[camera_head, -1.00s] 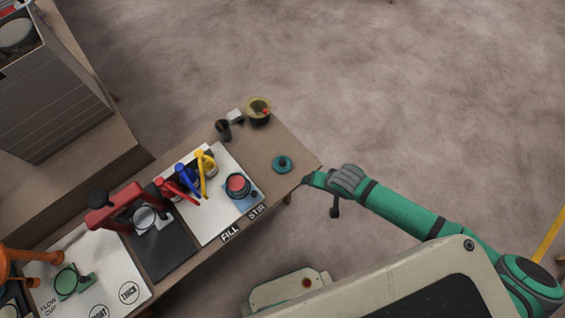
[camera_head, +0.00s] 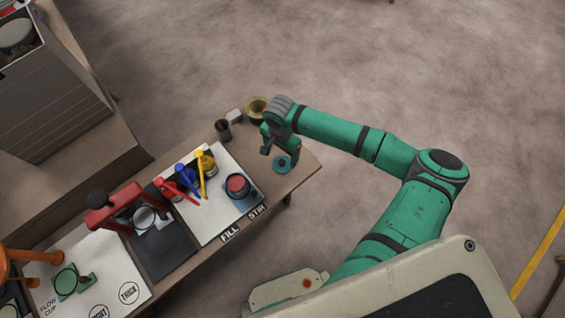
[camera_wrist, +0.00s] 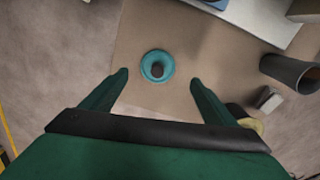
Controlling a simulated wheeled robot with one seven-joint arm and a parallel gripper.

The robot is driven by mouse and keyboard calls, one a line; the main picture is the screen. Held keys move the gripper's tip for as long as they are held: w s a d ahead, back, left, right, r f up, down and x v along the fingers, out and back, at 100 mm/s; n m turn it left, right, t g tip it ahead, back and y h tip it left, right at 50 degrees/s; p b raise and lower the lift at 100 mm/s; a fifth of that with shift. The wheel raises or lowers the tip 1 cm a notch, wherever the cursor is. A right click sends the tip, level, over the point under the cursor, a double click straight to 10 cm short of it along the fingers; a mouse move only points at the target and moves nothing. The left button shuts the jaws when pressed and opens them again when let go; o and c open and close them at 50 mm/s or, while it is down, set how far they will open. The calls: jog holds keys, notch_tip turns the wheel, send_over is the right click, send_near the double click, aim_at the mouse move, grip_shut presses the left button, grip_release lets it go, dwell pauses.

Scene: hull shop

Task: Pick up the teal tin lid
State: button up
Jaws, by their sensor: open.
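The teal tin lid (camera_head: 282,165) lies flat on the bare right end of the wooden bench, partly covered by my arm's end in the head view. In the wrist view the lid (camera_wrist: 157,66) is a teal disc with a dark knob in its middle. My gripper (camera_wrist: 157,78) is open and empty, its two fingers spread to either side of the lid's line and apart from it. The gripper hangs above the bench near the lid; the head view (camera_head: 278,150) shows it pointing down there.
A tin with a red top (camera_head: 238,186) stands on the white board left of the lid. The wood around the lid is clear.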

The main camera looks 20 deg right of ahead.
aim_at(282, 161)
jog(key=shift+s+d+f, duration=0.1)
jog(key=shift+f, duration=1.65)
jog(key=shift+s+d+f, duration=0.1)
jog(key=shift+f, duration=1.65)
jog(key=c, duration=1.1)
